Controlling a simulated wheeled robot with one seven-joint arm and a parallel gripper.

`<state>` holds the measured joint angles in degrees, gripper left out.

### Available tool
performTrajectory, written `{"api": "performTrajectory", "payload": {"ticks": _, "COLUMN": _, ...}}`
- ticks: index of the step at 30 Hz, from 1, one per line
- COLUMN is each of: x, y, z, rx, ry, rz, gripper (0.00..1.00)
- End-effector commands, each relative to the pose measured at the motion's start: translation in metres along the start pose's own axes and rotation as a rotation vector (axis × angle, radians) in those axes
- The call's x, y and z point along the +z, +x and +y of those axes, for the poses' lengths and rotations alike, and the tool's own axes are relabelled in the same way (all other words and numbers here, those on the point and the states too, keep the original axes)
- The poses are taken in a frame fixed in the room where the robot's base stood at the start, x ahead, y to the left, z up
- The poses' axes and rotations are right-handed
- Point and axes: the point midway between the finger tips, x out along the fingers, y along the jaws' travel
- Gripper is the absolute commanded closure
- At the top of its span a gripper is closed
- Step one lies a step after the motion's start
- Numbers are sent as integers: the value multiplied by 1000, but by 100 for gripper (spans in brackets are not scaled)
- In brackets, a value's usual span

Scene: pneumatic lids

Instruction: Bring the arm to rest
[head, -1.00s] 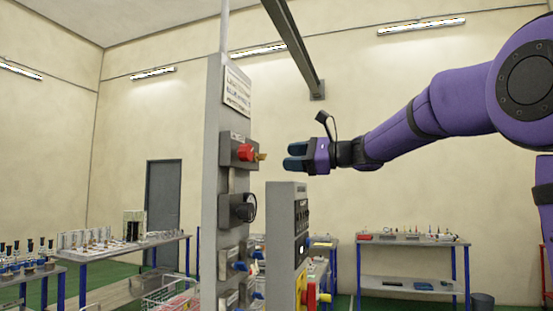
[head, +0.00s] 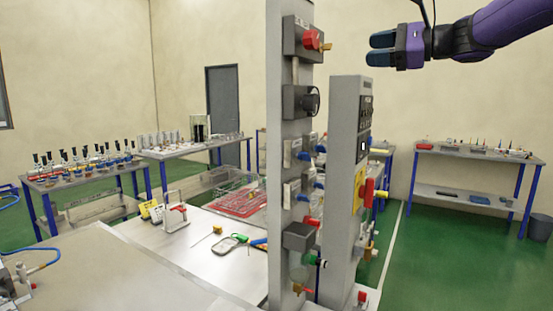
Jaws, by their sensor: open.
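My gripper (head: 382,49) is at the upper right of the head view, on the end of my purple arm (head: 500,22). Its dark blue fingers point left and are apart, with nothing between them. It is in free air to the right of a tall grey panel post (head: 283,130) and above a shorter grey post (head: 345,180). The tall post carries a red knob (head: 311,40) and a black knob (head: 312,101). No contact shows between my gripper and either post. Most of my arm is out of view.
A metal table (head: 150,235) with tools and a red wire basket (head: 240,200) lies left of the posts. Benches with bottles (head: 85,178) and small parts (head: 190,152) stand behind. A right bench (head: 470,151) and a bin (head: 540,226) stand over open green floor (head: 440,260).

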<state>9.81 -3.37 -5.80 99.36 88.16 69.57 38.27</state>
Motion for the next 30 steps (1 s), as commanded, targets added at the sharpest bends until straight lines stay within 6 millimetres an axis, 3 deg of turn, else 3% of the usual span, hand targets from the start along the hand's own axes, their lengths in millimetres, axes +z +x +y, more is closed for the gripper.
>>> {"api": "performTrajectory", "payload": {"ticks": 8, "x": 14, "y": -26, "z": 132, "rx": 335, "ry": -345, "rz": 211, "gripper": 47}}
{"api": "performTrajectory", "payload": {"ticks": 12, "x": 12, "y": -54, "z": 203, "rx": 545, "ry": -574, "rz": 302, "gripper": 47}}
{"api": "performTrajectory", "payload": {"ticks": 18, "x": 0, "y": -106, "z": 294, "rx": 863, "ry": -928, "rz": 384, "gripper": 47}}
{"api": "performTrajectory", "payload": {"ticks": 24, "x": -17, "y": -157, "z": 358, "rx": 1152, "ry": -1253, "rz": 413, "gripper": 47}}
{"api": "performTrajectory", "payload": {"ticks": 30, "x": -28, "y": -183, "z": 383, "rx": 1308, "ry": -1424, "rz": 411, "gripper": 47}}
